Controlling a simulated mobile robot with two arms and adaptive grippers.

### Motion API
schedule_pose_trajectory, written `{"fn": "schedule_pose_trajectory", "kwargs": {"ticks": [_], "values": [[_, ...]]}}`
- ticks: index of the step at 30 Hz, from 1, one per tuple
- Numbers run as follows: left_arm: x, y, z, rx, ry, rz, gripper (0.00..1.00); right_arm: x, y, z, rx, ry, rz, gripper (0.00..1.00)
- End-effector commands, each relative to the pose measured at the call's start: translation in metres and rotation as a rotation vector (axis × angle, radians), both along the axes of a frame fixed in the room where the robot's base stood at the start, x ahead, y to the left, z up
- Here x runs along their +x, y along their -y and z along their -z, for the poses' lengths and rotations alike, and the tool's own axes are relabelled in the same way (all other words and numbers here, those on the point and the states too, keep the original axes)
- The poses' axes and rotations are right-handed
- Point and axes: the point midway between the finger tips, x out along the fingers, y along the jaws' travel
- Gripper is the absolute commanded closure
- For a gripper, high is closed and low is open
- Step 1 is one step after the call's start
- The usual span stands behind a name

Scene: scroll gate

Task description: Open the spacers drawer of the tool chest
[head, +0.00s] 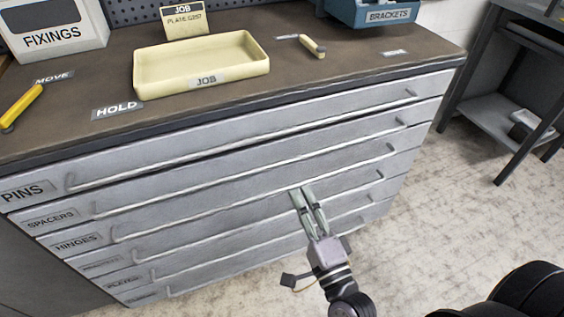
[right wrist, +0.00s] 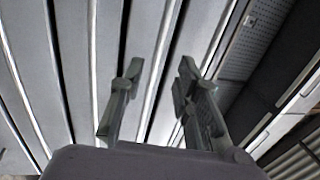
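The spacers drawer (head: 200,190) is the second from the top in the grey tool chest, below the pins drawer (head: 240,135). Its label (head: 50,220) is at the left, and a long bar handle runs across its front. It looks shut. My right gripper (head: 303,192) is in front of the chest, its fingertips overlapping the hinges drawer's handle area in the head view. In the right wrist view, its two fingers (right wrist: 160,66) are apart and empty, with the drawer fronts behind them. I cannot tell whether they touch a handle. My left gripper is not in view.
On the chest top (head: 100,80) stand a cream job tray (head: 150,80), a fixings box (head: 75,40), a blue brackets bin (head: 385,12) and a yellow tool (head: 20,107). A dark-framed bench (head: 495,110) stands at the right. The floor (head: 450,220) right of the chest is clear.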

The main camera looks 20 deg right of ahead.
Motion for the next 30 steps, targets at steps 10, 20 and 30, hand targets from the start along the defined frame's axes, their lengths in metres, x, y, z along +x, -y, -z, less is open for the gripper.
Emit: {"fn": "schedule_pose_trajectory", "kwargs": {"ticks": [10,20,30], "values": [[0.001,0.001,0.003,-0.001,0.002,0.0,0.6,0.074,-0.002,-0.015,-0.001,0.003,0.001,0.7],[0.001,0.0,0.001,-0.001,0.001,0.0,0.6,0.105,-0.004,-0.02,-0.002,-0.002,-0.001,0.7],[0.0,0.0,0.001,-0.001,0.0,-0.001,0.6,0.106,-0.004,-0.02,-0.002,-0.002,-0.001,0.74]]}}
